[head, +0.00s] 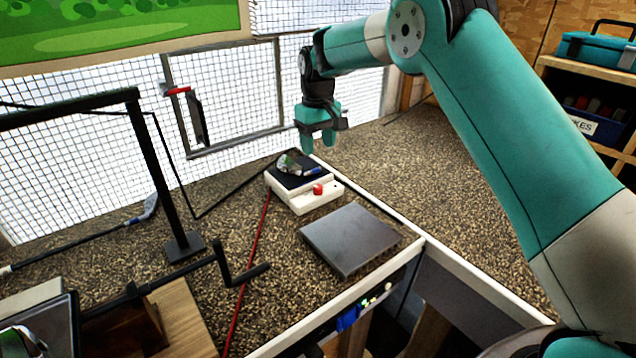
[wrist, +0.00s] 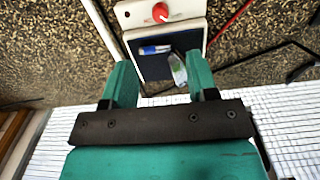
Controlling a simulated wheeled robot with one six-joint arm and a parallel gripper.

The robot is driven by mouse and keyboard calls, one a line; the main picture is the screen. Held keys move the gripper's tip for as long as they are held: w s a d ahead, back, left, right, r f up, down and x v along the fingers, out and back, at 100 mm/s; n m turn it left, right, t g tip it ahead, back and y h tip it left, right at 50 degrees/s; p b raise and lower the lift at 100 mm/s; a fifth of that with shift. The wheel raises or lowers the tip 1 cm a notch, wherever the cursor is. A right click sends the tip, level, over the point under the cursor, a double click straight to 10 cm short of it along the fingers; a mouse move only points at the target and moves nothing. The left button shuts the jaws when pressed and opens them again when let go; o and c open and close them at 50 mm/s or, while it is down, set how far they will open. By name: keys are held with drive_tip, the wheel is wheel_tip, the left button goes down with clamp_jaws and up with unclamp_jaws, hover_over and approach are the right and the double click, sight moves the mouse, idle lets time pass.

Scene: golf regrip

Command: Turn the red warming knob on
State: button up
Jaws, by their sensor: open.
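The red warming knob (head: 318,189) sits on the front of a white warming unit (head: 303,206) with a dark top plate. In the wrist view the red knob (wrist: 160,12) is near the top edge, on the unit's white panel (wrist: 188,9). My gripper (head: 318,146) is above and behind the unit, pointing down. In the wrist view my gripper's fingers (wrist: 160,85) are spread apart, with nothing held between them. The knob is beyond the fingertips and not touched. A blue-labelled item and a clear item (wrist: 178,68) lie on the dark plate (wrist: 153,68).
A grey square plate (head: 350,238) lies in front of the unit. A red cord (head: 250,270) runs to the left of it. A wire mesh wall (head: 90,120) is behind. The speckled counter at right is clear.

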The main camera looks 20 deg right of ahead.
sight(318, 186)
wheel_tip(318, 186, down, 12)
drive_tip(key=p, duration=0.2)
drive_tip(key=shift+f+p, duration=0.15)
drive_tip(key=shift+p, duration=0.25)
drive_tip(key=shift+c, duration=0.2)
